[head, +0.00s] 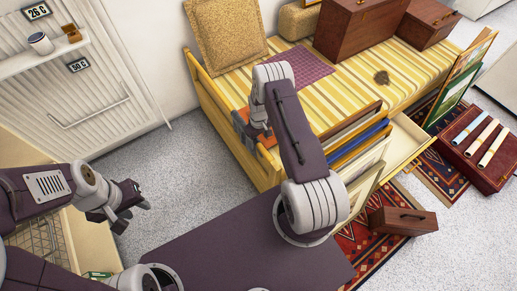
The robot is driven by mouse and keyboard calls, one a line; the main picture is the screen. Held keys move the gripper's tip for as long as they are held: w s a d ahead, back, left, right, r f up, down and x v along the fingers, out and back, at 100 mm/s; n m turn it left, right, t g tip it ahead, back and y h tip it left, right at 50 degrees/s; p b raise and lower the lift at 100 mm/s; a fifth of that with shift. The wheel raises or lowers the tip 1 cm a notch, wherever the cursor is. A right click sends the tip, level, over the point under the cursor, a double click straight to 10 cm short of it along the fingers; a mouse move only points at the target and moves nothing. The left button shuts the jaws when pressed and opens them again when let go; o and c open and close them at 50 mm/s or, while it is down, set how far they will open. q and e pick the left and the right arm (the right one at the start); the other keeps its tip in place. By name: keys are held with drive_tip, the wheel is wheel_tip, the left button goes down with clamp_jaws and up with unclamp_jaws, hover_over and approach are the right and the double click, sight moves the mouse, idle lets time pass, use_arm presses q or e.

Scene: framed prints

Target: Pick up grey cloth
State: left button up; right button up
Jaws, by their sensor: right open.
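I cannot make out a plainly grey cloth in the head view. A flat purplish checked cloth (302,68) lies on the yellow striped daybed (345,92), behind my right forearm. A small dark brownish patch (382,77) lies farther right on the stripes; I cannot tell what it is. My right gripper (252,136) is open at the daybed's near left edge, left of and nearer than the checked cloth. Its fingertips are partly hidden by my arm. My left gripper (130,207) is over the floor at the left, far from the daybed, with its jaw opening unclear.
A tan cushion (226,40) and brown cases (362,24) stand on the daybed. Its open drawer (408,142) and framed prints (362,172) stick out in front. A red box with rolled tubes (477,146) and a small case (403,221) stand right. Grey floor is free at left.

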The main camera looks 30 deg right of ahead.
use_arm(q)
drive_tip(key=shift+f, duration=0.75)
use_arm(e)
drive_tip(key=shift+f, duration=0.75)
use_arm(q)
wheel_tip(320, 180, down, 2)
drive_tip(key=b, duration=0.3)
drive_tip(key=shift+f, duration=0.25)
use_arm(e)
wheel_tip(320, 180, down, 3)
drive_tip(key=c, duration=0.7)
drive_tip(key=shift+a+r, duration=0.1)
drive_tip(key=c, duration=0.5)
use_arm(q)
drive_tip(key=shift+a, duration=0.15)
use_arm(e)
drive_tip(key=shift+o, duration=0.2)
drive_tip(key=shift+w, duration=0.1)
drive_tip(key=shift+o, duration=0.6)
drive_tip(key=shift+r, duration=0.1)
